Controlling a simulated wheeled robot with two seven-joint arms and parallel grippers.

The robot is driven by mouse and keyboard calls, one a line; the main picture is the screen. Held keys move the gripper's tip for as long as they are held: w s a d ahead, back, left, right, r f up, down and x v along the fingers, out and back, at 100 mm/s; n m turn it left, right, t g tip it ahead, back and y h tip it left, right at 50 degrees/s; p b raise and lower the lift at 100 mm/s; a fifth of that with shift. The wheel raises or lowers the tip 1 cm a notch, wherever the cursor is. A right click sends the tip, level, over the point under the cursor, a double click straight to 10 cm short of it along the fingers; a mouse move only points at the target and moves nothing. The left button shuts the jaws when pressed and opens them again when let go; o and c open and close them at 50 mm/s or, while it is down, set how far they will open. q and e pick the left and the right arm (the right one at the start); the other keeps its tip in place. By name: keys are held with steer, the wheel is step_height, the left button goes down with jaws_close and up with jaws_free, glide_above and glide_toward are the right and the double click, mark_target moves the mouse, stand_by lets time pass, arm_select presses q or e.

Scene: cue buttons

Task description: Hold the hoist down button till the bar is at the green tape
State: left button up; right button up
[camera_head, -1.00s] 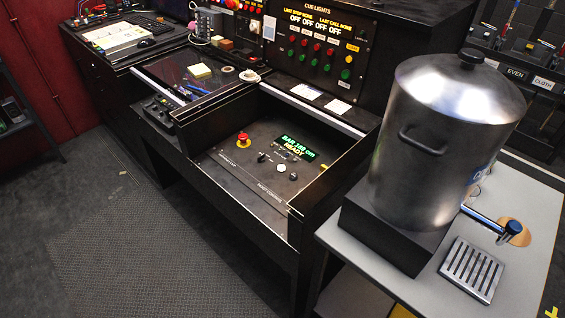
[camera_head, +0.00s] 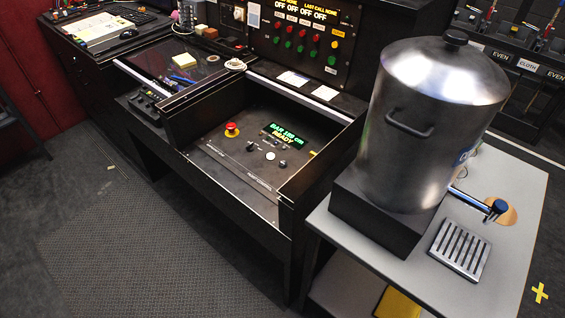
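The hoist control panel (camera_head: 222,157) is set in a recessed black desk bay in the middle of the view. Its green display (camera_head: 286,134) reads a bar height in cm, perhaps 180, with "READY" in yellow below. A red emergency stop button (camera_head: 232,129) on a yellow base sits at its left. A black knob (camera_head: 251,147) and a pale round button (camera_head: 270,156) sit below the display. Labels on the controls are too small to read, so I cannot tell which is the down button. The bar and green tape are not in view. Neither gripper is in view.
A large metal urn (camera_head: 425,130) on a black block stands on a grey table (camera_head: 505,240) to the right, with a drip grate (camera_head: 460,249). A cue light panel (camera_head: 303,40) rises behind. Desk side walls border the bay. Open floor (camera_head: 140,240) lies at lower left.

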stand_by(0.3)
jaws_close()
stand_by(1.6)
